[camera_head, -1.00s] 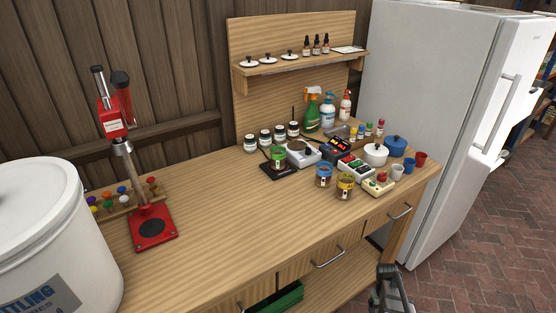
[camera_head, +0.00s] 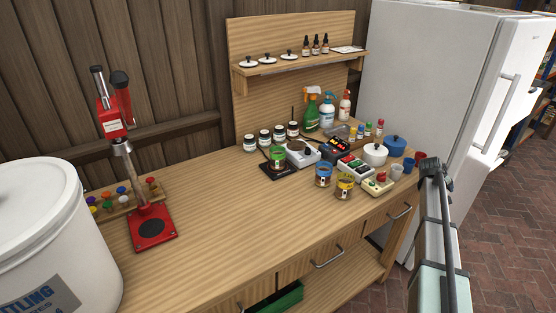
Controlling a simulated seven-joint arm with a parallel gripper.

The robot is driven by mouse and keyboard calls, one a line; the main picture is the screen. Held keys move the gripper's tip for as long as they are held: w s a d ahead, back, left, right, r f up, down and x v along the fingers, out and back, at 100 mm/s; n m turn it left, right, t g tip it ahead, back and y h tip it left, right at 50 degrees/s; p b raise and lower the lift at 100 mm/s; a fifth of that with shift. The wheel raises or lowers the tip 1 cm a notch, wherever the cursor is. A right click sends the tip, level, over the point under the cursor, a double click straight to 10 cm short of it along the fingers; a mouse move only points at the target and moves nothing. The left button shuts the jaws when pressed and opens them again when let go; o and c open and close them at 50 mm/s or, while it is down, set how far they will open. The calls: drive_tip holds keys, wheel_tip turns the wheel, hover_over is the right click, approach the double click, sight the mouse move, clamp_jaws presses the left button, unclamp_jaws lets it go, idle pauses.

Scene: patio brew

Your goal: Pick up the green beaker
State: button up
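The green beaker (camera_head: 278,155) stands upright on a small black plate (camera_head: 276,171) towards the middle of the wooden workbench, left of a grey-topped white device. It has a green band and brownish contents. My gripper (camera_head: 429,164) is at the right, by the bench's right end and in front of the fridge, well apart from the beaker. It is seen small and from behind, so its finger opening cannot be made out.
A blue beaker (camera_head: 323,176) and a yellow beaker (camera_head: 345,186) stand right of the green one. Several jars (camera_head: 265,138) stand behind it. Pots (camera_head: 375,154) and cups crowd the bench's right end. The bench's left-front surface is clear up to the red press (camera_head: 153,229).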

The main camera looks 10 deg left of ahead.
drive_tip(key=w+r+n+t, duration=0.1)
drive_tip(key=w+r, duration=0.2)
drive_tip(key=r, duration=0.4)
drive_tip(key=w+r, duration=0.4)
drive_tip(key=r, duration=0.3)
drive_tip(key=w+a+r+n, duration=0.15)
drive_tip(key=a+r, duration=0.25)
drive_tip(key=a, duration=0.4)
drive_tip(key=n+g+y, duration=0.5)
drive_tip(key=n+y, duration=0.1)
drive_tip(key=n, duration=0.3)
approach(277, 157)
drive_tip(key=w+r, duration=0.2)
drive_tip(key=w, duration=0.1)
wheel_tip(277, 157, down, 8)
drive_tip(key=shift+a+f, duration=0.15)
drive_tip(key=shift+f, duration=0.05)
drive_tip(key=shift+w+a+f, duration=0.15)
drive_tip(key=shift+f, duration=2.6)
drive_tip(key=c, duration=1.2)
